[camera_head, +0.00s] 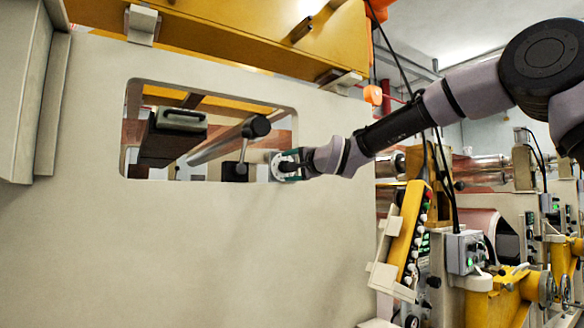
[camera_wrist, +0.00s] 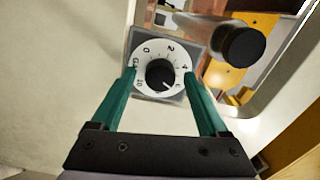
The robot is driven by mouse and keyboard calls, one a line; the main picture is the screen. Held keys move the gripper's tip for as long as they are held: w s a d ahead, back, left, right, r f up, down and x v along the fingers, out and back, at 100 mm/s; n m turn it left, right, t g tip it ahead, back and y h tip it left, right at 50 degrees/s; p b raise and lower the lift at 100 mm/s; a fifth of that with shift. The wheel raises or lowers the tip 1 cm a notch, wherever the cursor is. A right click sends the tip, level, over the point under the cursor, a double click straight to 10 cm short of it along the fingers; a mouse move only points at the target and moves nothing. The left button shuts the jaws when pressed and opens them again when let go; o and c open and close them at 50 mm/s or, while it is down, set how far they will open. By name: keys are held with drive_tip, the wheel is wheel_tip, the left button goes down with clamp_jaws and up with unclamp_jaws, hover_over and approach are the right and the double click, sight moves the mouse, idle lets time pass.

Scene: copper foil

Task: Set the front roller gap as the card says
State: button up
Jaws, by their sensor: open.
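A white dial (camera_wrist: 143,74) with numbers and the letters "GAP" shows in the wrist view, with a round black knob (camera_wrist: 160,74) at its centre. The knob's pointer seems to face the lower right, but the exact reading is too small to tell. My gripper (camera_wrist: 159,79) is open, its green fingers on either side of the dial. Whether they touch anything cannot be told. In the head view my gripper (camera_head: 292,168) is at the right edge of the machine's window, partly covering the dial (camera_head: 277,166). I cannot make out any card.
A black-knobbed lever (camera_head: 257,127) stands just left of the dial; its knob (camera_wrist: 238,44) is close to the right finger in the wrist view. A roller (camera_head: 215,145) lies inside the window. A yellow button panel (camera_head: 408,232) stands to the right. The pale machine front (camera_head: 200,250) is clear.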

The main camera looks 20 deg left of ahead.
drive_tip(key=v, duration=1.1)
drive_tip(key=shift+w, duration=0.1)
